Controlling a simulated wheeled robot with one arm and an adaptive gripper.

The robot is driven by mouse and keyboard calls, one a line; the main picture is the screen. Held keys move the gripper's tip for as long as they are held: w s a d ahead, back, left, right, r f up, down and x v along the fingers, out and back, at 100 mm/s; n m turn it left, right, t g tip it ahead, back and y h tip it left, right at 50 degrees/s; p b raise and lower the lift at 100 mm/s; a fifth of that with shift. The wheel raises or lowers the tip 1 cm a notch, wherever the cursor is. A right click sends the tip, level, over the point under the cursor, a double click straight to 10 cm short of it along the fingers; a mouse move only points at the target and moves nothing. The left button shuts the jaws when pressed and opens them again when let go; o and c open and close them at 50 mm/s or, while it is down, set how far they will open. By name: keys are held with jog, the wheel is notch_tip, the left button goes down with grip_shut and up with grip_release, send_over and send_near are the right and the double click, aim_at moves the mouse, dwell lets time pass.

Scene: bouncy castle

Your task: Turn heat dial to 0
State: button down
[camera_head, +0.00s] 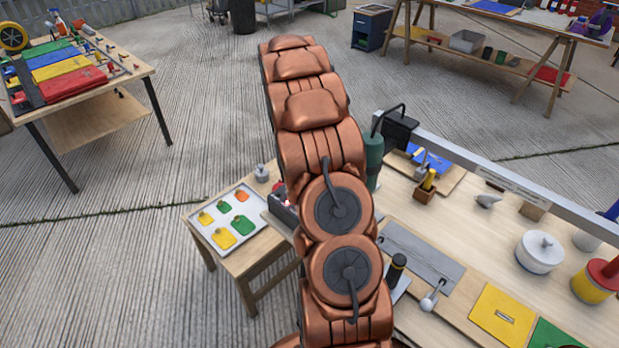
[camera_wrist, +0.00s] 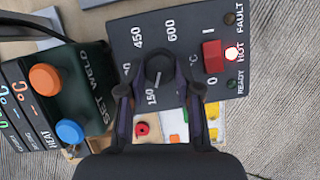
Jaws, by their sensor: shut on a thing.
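The heat dial (camera_wrist: 160,68) is a round dark knob on a dark grey panel (camera_wrist: 190,28) in the wrist view. The panel carries the numbers 150, 450 and 600 and a °C mark. A pale mark on the dial's lower side appears to face the 150; the 0 mark cannot be made out. My gripper (camera_wrist: 160,90) has one finger at each side of the dial and is shut on it. In the head view, my copper-coloured arm hides the gripper and the dial.
Beside the dial are a red switch (camera_wrist: 213,56) and a lit HOT lamp (camera_wrist: 231,55). A dark green box with an orange knob (camera_wrist: 44,77) and a blue knob (camera_wrist: 69,131) stands close left. A tray of coloured patches (camera_head: 191,220) lies left of my arm.

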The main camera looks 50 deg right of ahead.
jog(key=n+h, duration=0.1)
jog(key=n, duration=0.2)
jog(key=shift+a, duration=0.15)
jog(key=n+h, duration=0.1)
jog(key=n, duration=0.1)
jog(key=shift+a+n, duration=0.1)
jog(key=shift+n, duration=0.2)
jog(key=n+t+h, duration=0.1)
jog(key=n, duration=0.2)
jog(key=shift+r+p, duration=0.1)
jog(key=shift+p, duration=0.3)
jog(key=shift+s+a+n+h, duration=0.1)
jog(key=shift+n+h, duration=0.3)
jog(key=shift+n, duration=0.6)
jog(key=shift+p, duration=0.3)
jog(key=c, duration=0.8)
grip_release()
